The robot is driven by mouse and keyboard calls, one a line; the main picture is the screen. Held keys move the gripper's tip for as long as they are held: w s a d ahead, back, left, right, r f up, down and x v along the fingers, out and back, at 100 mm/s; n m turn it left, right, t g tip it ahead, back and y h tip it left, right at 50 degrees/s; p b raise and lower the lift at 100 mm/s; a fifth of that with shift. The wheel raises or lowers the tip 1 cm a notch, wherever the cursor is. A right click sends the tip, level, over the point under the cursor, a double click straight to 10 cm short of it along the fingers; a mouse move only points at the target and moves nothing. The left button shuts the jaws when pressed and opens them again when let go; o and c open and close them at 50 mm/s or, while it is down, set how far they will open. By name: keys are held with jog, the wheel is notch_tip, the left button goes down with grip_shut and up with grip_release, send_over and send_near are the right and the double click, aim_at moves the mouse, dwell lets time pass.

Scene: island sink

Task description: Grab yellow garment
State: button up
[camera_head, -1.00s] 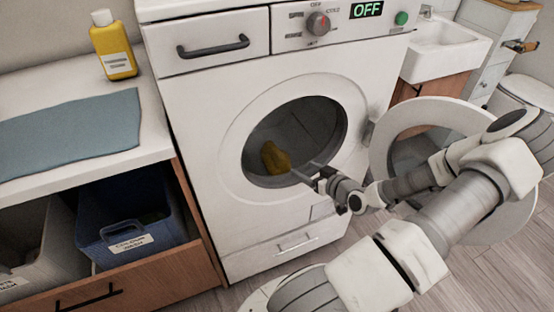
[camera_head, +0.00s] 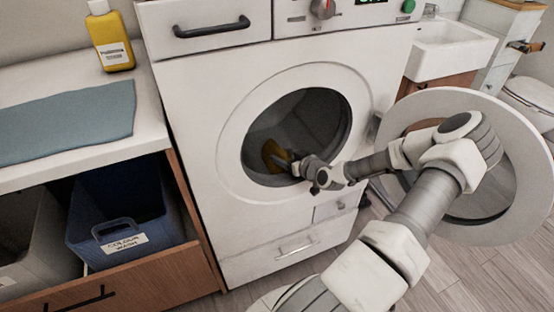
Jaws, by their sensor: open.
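The yellow garment (camera_head: 271,151) lies inside the drum of the white washing machine (camera_head: 190,110), in the left part of the round opening. My gripper (camera_head: 286,161) reaches into the opening from the right, with its fingers at the garment's right side. The fingers are open. They are small and dark here, and I cannot tell whether they touch the garment or whether any cloth lies between them. Part of the garment is hidden behind the fingers.
The machine's round door (camera_head: 505,215) stands open on the right, behind my arm. A blue basket (camera_head: 118,225) labelled colour wash sits in the pulled-out drawer at left. A counter with a blue-grey cloth (camera_head: 65,122) and a yellow bottle (camera_head: 109,38) is above it.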

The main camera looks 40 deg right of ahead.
grip_shut()
dwell(0.3)
